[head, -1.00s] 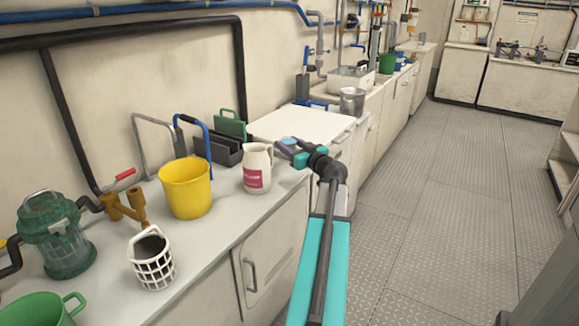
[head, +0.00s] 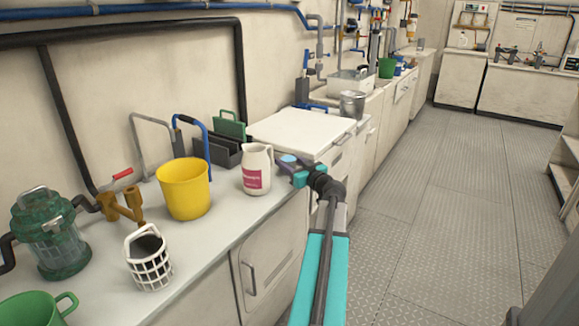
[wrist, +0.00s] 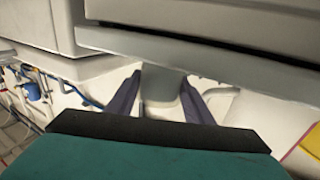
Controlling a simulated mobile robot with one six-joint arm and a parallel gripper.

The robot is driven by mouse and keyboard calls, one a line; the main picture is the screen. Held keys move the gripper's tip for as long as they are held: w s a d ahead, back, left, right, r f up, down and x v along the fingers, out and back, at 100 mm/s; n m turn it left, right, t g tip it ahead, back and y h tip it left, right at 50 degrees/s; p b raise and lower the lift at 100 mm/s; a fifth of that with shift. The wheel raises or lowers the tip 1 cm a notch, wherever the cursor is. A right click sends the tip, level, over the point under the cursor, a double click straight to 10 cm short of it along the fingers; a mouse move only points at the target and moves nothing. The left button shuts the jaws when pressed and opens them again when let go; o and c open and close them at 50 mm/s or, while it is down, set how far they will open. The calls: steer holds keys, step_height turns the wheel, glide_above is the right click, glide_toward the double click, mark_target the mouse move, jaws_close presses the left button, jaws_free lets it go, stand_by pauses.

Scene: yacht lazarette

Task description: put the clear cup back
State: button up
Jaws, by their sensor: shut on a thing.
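My gripper (head: 296,165) is at the front edge of the counter, just right of the white jug. A small pale blue round top (head: 288,158) shows at its fingers; it looks like the clear cup, mostly hidden there. In the wrist view, my gripper's two purple-grey fingers (wrist: 160,88) are shut on a greyish, see-through cup (wrist: 160,86), one finger on each side. The cup's far end is hard to make out. A green strainer housing (head: 48,232) with a see-through body stands at the left of the counter.
On the counter (head: 225,225) stand a white jug (head: 257,170), yellow bucket (head: 184,190), white basket (head: 150,262), brass valve (head: 122,205) and green mug (head: 35,310). A raised white lid (head: 300,130) lies behind my gripper. The metal floor (head: 450,200) at right is clear.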

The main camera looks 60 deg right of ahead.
steer(key=shift+f, duration=0.4)
steer(key=o, duration=1.1)
steer(key=shift+s+r, duration=0.1)
steer(key=shift+r, duration=0.05)
steer(key=p+v, duration=0.2)
steer(key=v, duration=1)
steer(key=shift+p, duration=0.4)
